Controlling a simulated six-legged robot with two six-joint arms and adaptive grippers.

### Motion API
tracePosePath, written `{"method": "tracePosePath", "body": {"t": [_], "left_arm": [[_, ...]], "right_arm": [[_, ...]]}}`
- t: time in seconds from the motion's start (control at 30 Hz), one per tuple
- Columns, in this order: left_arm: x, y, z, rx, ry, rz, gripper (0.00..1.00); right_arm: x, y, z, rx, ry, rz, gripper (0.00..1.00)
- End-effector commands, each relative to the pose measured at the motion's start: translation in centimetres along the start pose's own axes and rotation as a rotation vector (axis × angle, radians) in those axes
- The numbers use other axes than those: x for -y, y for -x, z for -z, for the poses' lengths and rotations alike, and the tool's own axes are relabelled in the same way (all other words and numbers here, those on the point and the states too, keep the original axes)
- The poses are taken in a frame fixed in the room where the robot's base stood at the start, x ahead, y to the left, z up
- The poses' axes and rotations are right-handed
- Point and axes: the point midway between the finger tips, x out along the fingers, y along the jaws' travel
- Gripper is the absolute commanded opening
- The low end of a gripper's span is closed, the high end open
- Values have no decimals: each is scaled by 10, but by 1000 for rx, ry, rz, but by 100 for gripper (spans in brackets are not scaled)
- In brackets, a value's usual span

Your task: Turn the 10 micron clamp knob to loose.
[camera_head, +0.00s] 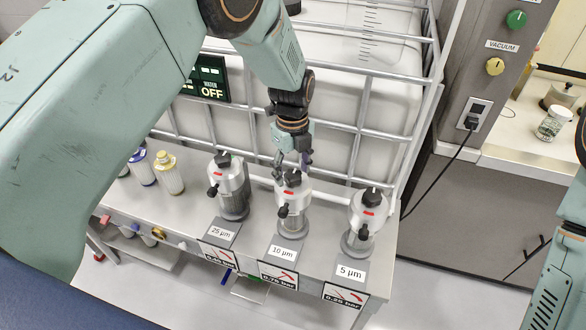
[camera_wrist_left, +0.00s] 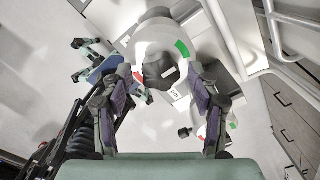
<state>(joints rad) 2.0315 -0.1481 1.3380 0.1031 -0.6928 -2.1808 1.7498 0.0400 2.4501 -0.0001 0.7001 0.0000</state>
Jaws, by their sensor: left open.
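The 10 micron filter housing (camera_head: 292,205) is the middle of three grey housings on the bench, behind its "10 µm" label (camera_head: 283,251). Its black clamp knob (camera_head: 293,177) is on top, with a red mark on the front of the head. In the left wrist view the knob (camera_wrist_left: 160,70) sits between a red mark (camera_wrist_left: 138,78) and a green mark (camera_wrist_left: 182,48). I cannot tell which mark it points at. My left gripper (camera_head: 292,164) is open just above the knob, its fingers on either side; contact is unclear. My right gripper is not in view.
The 25 µm housing (camera_head: 232,190) stands left and the 5 µm housing (camera_head: 362,225) right, close by. A metal cage (camera_head: 363,115) around a white tank stands behind. A grey panel with a vacuum knob (camera_head: 495,66) is right.

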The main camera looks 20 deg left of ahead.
Motion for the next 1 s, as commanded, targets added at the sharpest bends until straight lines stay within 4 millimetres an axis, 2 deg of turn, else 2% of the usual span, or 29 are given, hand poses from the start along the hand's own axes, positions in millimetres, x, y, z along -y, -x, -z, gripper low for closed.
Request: {"method": "tracePosePath", "body": {"t": [0.17,0.4,1.0], "left_arm": [[1,-9,-1,1,0,1,60],[2,-9,-2,0,1,1,60],[3,-8,-2,0,1,1,9]], "right_arm": [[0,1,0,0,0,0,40],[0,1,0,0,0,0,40],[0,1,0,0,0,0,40]]}}
